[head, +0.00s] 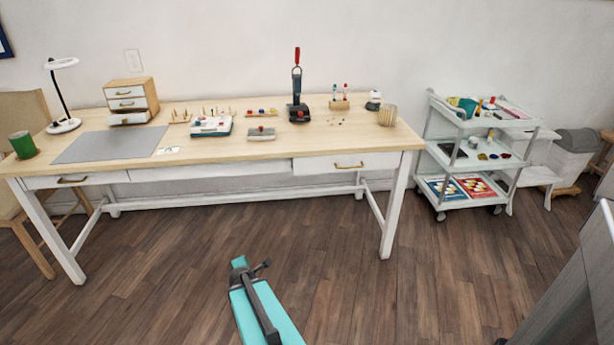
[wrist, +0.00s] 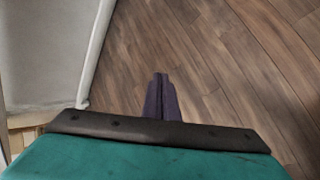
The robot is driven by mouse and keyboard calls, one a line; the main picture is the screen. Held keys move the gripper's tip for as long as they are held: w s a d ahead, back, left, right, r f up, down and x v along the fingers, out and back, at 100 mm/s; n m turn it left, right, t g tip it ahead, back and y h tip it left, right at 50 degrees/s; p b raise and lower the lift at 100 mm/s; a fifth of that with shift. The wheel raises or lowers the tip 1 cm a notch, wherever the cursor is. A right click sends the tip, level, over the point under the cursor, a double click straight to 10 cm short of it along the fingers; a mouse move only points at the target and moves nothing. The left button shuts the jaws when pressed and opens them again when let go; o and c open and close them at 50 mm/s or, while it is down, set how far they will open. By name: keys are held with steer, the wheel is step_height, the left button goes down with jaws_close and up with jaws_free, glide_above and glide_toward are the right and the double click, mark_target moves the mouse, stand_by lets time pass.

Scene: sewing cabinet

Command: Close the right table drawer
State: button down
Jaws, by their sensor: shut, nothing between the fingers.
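The right table drawer (head: 346,163) is at the right front of the wooden-topped table, with a white front and a brass handle (head: 349,165). Its front appears to stand out a little from the panel beside it; the exact gap is hard to tell. My arm reaches up from the bottom of the head view, low over the floor in front of the table and apart from the drawer. In the wrist view, my gripper (wrist: 160,80) has its dark fingers together, with nothing between them, above floorboards. The drawer cannot be made out in the wrist view.
The table (head: 250,150) holds a lamp (head: 62,95), a small drawer box (head: 131,99) and sewing items. A white table leg (head: 395,205) stands below the right drawer. A white cart (head: 470,160) stands to the right. The wooden floor (head: 330,260) before the table is clear.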

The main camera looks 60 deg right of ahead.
mark_target(306, 163)
steer(key=s+d+r+n+t+h+b, duration=0.1)
steer(key=d+r+n+h, duration=0.15)
steer(key=d+r, duration=0.45)
steer(key=s+d+r+n+t+h+b, duration=0.15)
steer(key=d+r+n, duration=0.3)
steer(key=d, duration=0.45)
steer(key=s+d+r+n+t+h+b, duration=0.1)
steer(key=s+d+r+n+h, duration=0.1)
steer(key=r, duration=0.5)
steer(key=s+d+r+n+t+h+b, duration=0.1)
steer(key=s+d+r+n+t, duration=0.1)
steer(key=s+d+r+n, duration=0.3)
steer(key=s+d+r, duration=0.1)
steer(key=d+r, duration=0.1)
steer(key=d, duration=0.2)
steer(key=shift+h+b, duration=0.4)
steer(key=shift+w+d, duration=0.1)
steer(key=shift+w, duration=0.05)
steer(key=shift+p+x, duration=0.5)
steer(key=shift+x, duration=6.35)
steer(key=shift+r, duration=0.15)
steer(key=shift+w, duration=0.15)
